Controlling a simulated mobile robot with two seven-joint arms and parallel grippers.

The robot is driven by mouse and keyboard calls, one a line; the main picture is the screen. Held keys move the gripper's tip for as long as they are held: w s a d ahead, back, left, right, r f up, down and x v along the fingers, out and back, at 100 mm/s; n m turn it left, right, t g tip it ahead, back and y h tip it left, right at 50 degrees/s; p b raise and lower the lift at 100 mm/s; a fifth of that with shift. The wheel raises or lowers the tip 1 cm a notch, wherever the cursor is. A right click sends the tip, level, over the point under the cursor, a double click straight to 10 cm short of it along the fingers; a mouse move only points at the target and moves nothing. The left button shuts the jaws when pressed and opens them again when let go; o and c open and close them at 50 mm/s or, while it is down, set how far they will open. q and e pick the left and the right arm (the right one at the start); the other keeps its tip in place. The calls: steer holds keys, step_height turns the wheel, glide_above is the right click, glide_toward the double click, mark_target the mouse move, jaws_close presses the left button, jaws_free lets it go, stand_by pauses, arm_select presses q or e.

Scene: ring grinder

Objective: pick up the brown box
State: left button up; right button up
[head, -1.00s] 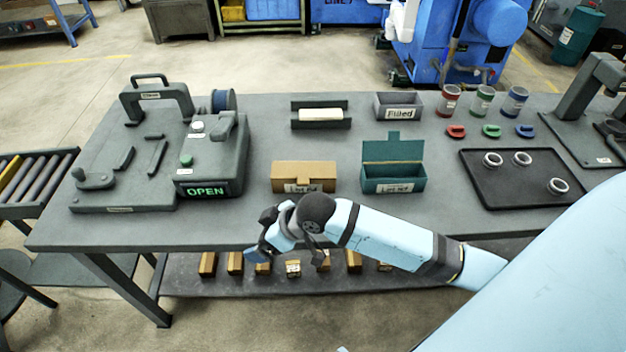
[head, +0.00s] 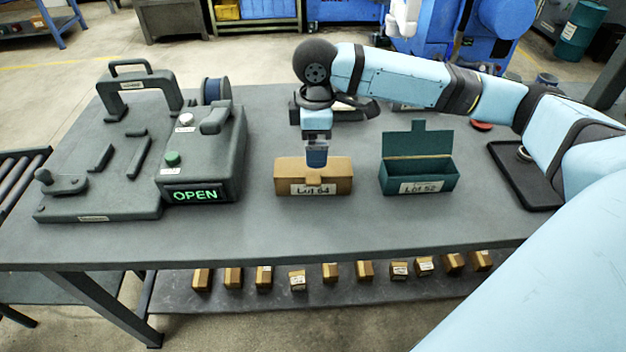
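The brown box (head: 335,184), labelled "Lot 64", stands on the grey table (head: 400,225) near the middle. My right gripper (head: 316,165) points down at the top of this box, with its tips at the lid's middle. The fingers overlap in this view, so I cannot tell whether they are open or shut, or whether they touch the box. My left gripper is not in view.
A teal box (head: 418,170) with a raised lid, labelled "Lot 52", stands right of the brown box. A grey machine showing "OPEN" (head: 205,160) is to the left. Several small brown boxes (head: 297,281) line the lower shelf. The table's front is clear.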

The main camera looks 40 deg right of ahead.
mark_target(313, 171)
step_height(313, 171, down, 5)
steer(key=shift+f+b, duration=0.15)
steer(key=shift+b, duration=0.2)
steer(key=f, duration=0.3)
steer(key=f+b, duration=0.1)
steer(key=shift+a+f, duration=0.3)
steer(key=shift+f, duration=0.45)
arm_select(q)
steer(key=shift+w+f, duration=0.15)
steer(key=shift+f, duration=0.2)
arm_select(e)
steer(key=shift+c, duration=0.5)
steer(key=shift+w+r, duration=0.1)
steer(key=c, duration=0.5)
steer(key=shift+r, duration=0.1)
